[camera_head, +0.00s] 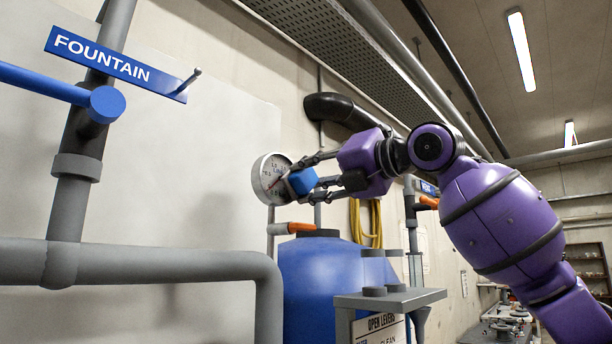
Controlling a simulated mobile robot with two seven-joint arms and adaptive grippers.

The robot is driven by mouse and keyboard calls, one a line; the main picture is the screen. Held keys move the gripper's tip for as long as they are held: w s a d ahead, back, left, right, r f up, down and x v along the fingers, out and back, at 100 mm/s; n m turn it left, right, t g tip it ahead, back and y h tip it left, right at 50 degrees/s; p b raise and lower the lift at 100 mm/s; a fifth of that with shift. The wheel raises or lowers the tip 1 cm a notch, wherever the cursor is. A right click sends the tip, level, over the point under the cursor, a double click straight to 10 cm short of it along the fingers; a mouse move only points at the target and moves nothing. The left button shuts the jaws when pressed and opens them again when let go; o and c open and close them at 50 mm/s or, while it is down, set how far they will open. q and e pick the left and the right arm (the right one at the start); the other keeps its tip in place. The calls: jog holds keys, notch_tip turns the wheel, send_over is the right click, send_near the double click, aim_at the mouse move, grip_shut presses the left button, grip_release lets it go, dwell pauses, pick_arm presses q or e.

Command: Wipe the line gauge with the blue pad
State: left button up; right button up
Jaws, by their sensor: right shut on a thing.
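The line gauge (267,180) is a round white dial in a grey case, on a thin grey pipe left of the picture's middle. My right gripper (305,180) comes in from the right and is shut on the blue pad (302,182), a small blue block. The pad is at the right part of the dial and covers some of it; whether it touches the face I cannot tell. My left gripper is not in view.
A blue tank (318,280) stands below the gauge, with an orange-handled lever (291,228) above it. A grey stand (390,300) is right of it. Grey pipes (150,262) and a FOUNTAIN sign (115,65) are at left. Yellow hose (366,222) hangs behind.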

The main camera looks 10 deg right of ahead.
jog(key=shift+s+a+f, duration=0.1)
jog(key=shift+s+a, duration=0.6)
jog(key=shift+a, duration=0.4)
jog(key=shift+s+a+r, duration=0.1)
jog(key=shift+s+a, duration=0.55)
jog(key=shift+a, duration=0.4)
jog(key=shift+s+a+f, duration=0.1)
jog(key=shift+s+a, duration=0.6)
jog(key=shift+a, duration=0.4)
jog(key=shift+v, duration=3)
jog(key=shift+d, duration=0.1)
jog(key=v, duration=0.3)
jog(key=shift+w, duration=0.1)
